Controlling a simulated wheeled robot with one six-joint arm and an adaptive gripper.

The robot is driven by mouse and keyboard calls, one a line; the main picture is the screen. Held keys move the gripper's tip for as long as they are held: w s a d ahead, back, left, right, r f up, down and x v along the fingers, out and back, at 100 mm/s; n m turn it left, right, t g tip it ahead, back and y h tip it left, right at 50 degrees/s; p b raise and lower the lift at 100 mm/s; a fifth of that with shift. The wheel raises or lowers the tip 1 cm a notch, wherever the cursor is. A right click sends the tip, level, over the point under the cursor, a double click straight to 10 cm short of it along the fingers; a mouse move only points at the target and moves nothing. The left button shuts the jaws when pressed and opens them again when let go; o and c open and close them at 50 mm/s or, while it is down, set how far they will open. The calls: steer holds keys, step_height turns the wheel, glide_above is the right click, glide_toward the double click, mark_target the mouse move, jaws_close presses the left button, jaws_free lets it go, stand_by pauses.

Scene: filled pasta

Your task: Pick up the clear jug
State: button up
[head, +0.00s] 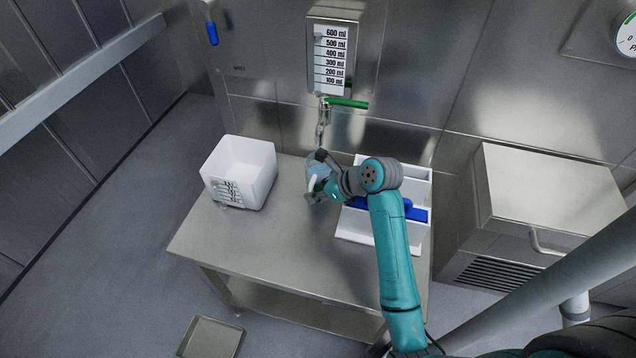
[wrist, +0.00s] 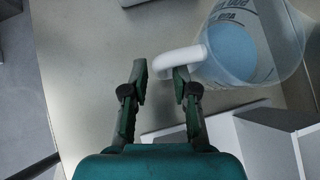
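The clear jug (wrist: 283,45) has a white handle, dark printed markings and a blue area visible inside. It is at the upper right of the wrist view, with its handle (wrist: 180,58) reaching toward my gripper (wrist: 160,80). The fingers are apart, one on each side of the handle's outer end, with a visible gap between them. I cannot tell whether either finger touches the handle. In the head view the jug (head: 318,170) is on the steel table (head: 225,245), partly hidden by my gripper and wrist.
A white divided tray (head: 385,232) with a blue item is close on the right. A scaled dispenser (head: 332,60) with a green-handled tap (head: 345,102) hangs behind. The table's front left is clear.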

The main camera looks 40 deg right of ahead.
steer(key=shift+x, duration=1.25)
jaws_close()
steer(key=shift+r, duration=0.2)
step_height(320, 180, up, 7)
steer(key=s+a, duration=0.5)
steer(key=a, duration=0.3)
steer(key=s+a, duration=0.6)
steer(key=a, duration=0.2)
steer(key=shift+a, duration=0.3)
steer(key=shift+s+f, duration=0.1)
steer(key=shift+f, duration=0.05)
